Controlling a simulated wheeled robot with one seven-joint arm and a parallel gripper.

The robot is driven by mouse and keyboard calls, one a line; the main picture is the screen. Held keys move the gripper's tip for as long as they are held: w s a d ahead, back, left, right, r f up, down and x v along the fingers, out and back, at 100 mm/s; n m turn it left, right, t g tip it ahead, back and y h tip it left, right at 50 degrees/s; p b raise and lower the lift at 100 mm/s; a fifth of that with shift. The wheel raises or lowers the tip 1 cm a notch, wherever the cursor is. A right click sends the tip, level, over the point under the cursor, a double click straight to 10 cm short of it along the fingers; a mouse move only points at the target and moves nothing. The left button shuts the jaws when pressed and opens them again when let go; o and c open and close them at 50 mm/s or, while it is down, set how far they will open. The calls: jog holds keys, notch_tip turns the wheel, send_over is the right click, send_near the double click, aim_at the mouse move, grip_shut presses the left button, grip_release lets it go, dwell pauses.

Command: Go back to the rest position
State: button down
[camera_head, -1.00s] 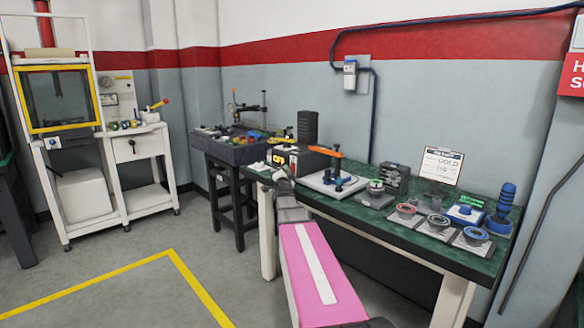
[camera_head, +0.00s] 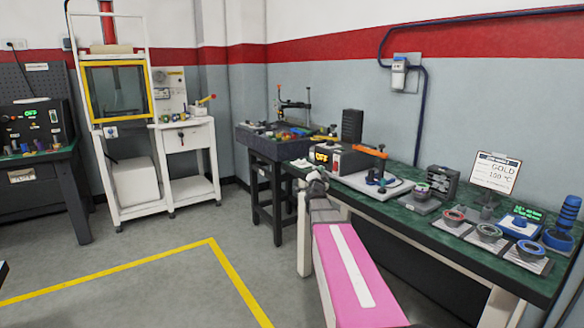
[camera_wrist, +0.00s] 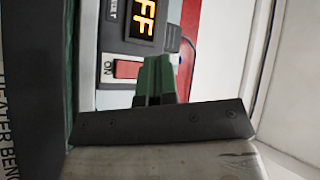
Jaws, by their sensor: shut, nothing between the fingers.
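My gripper (camera_head: 316,182) is at the near left end of the green-topped bench (camera_head: 405,205), in front of the heater box (camera_head: 345,160) with a lit orange OFF display. In the wrist view my gripper's two green fingertips (camera_wrist: 155,78) are together with nothing between them. They point at the heater box's front, close to its red ON switch (camera_wrist: 128,69); I cannot tell whether they touch it. My pink arm link with a white stripe reaches from the bottom of the head view to the gripper. Its wrist hides part of the bench's near edge.
A dark stand with a tray (camera_head: 270,145) stands beyond. A yellow-framed cabinet (camera_head: 118,90) is at the back left. Open floor with a yellow line (camera_head: 150,258) lies left.

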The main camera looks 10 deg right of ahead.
jog(key=s+a+f+n+g+y, duration=0.45)
jog(key=a+f, duration=0.25)
jog(key=f, duration=0.2)
jog(key=s+a+f+n+g+y, duration=0.45)
jog(key=a+f, duration=0.35)
jog(key=f, duration=0.2)
jog(key=s+a+f+n+g, duration=0.2)
jog(key=s+f+g, duration=0.1)
jog(key=s, duration=0.5)
jog(key=s+a+f+n+g, duration=0.2)
jog(key=s+f+g, duration=0.2)
jog(key=s, duration=0.4)
jog(key=s+a+f+n+g, duration=0.2)
jog(key=s+f+g, duration=0.1)
jog(key=s, duration=0.5)
jog(key=shift+a+f+g, duration=0.25)
jog(key=shift+f+g, duration=0.05)
jog(key=shift+f, duration=0.25)
